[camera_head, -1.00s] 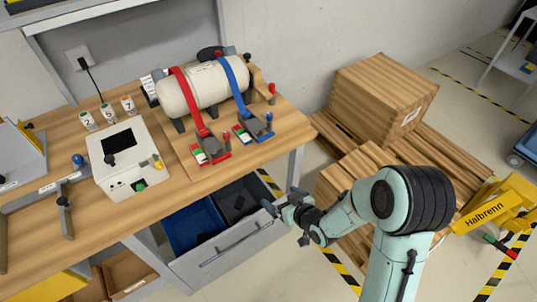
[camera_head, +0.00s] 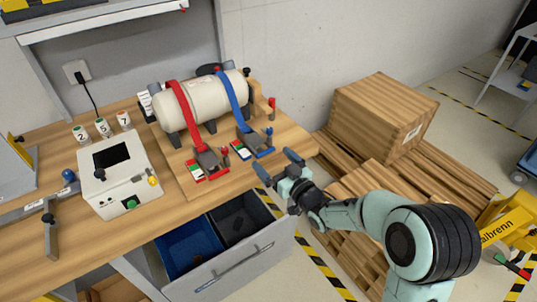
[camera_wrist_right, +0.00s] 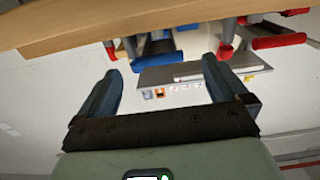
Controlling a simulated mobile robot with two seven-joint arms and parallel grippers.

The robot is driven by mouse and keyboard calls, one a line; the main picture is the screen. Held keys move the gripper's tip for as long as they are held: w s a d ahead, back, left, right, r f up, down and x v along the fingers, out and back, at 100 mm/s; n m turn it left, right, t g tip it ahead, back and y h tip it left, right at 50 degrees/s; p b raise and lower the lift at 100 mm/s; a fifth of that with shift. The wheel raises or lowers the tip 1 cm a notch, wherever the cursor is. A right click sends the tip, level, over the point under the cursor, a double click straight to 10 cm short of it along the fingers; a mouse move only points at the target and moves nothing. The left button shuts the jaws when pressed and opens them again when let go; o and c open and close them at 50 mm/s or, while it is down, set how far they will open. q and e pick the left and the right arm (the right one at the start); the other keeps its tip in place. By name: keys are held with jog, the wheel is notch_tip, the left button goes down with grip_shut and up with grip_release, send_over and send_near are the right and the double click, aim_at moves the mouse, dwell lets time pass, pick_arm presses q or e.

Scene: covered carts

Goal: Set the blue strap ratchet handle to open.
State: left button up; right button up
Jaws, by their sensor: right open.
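The blue strap (camera_head: 229,93) runs over a cream tank (camera_head: 199,101) on the bench. Its ratchet (camera_head: 254,143) sits at the strap's lower end, with a grey body and a blue frame. A blue-tipped handle (camera_head: 269,131) stands at its right side. My right gripper (camera_head: 277,163) is open and empty, just off the bench's front edge, below and right of the blue ratchet and apart from it. In the right wrist view its two fingers (camera_wrist_right: 160,88) are spread, with blue and red parts above them near the bench edge. My left gripper is out of view.
A red strap (camera_head: 186,110) with its ratchet (camera_head: 207,164) lies left of the blue one. An open drawer (camera_head: 243,262) with bins juts out below the gripper. A white control box (camera_head: 118,177) stands at left. A wooden crate (camera_head: 382,115) sits on pallets at right.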

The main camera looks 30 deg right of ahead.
aim_at(267, 153)
jog(key=shift+w+a, duration=0.15)
jog(key=shift+w, duration=1.5)
